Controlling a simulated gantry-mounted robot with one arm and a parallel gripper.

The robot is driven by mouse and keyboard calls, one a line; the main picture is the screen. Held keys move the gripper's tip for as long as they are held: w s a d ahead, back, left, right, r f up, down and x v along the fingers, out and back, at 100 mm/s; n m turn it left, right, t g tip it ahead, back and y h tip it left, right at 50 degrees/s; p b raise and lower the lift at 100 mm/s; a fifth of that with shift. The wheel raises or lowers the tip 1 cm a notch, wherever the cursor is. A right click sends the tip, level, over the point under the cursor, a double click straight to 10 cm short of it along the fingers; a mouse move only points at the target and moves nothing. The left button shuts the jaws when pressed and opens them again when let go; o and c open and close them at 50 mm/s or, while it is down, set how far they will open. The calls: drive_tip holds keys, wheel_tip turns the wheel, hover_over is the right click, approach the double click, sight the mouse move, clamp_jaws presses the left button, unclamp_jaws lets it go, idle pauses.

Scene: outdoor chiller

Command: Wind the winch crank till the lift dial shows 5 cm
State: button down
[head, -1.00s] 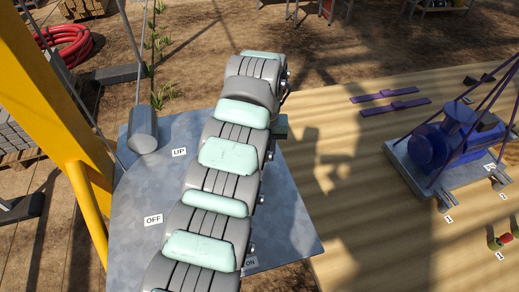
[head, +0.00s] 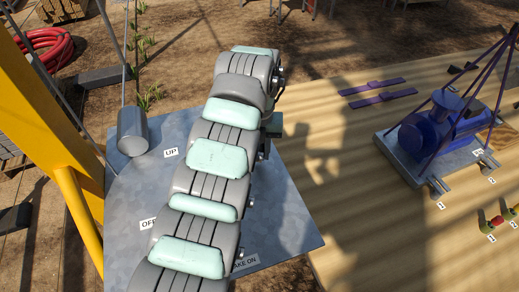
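My grey arm with pale green pads covers the middle of the head view, and my gripper is not in view. A grey metal plate (head: 285,215) lies under the arm. It carries an "UP" label (head: 171,152), a partly covered "OFF" label (head: 149,224) and a partly covered label ending "KE ON" (head: 245,260). I cannot make out a winch crank or a lift dial; the arm hides part of the plate. A blue pump-like machine (head: 425,132) sits on a grey base at the right, with purple lines rising from it.
A yellow post (head: 50,120) stands at the left. A grey cylinder (head: 132,132) on a thin line is by the plate's left edge. Purple strips (head: 372,84) and small red and green parts (head: 490,223) lie on the tan deck (head: 360,220). A red hose coil (head: 45,48) is behind.

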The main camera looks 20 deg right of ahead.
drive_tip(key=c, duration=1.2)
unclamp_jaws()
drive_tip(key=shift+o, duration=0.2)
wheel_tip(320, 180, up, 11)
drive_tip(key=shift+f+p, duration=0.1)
drive_tip(key=shift+p, duration=0.45)
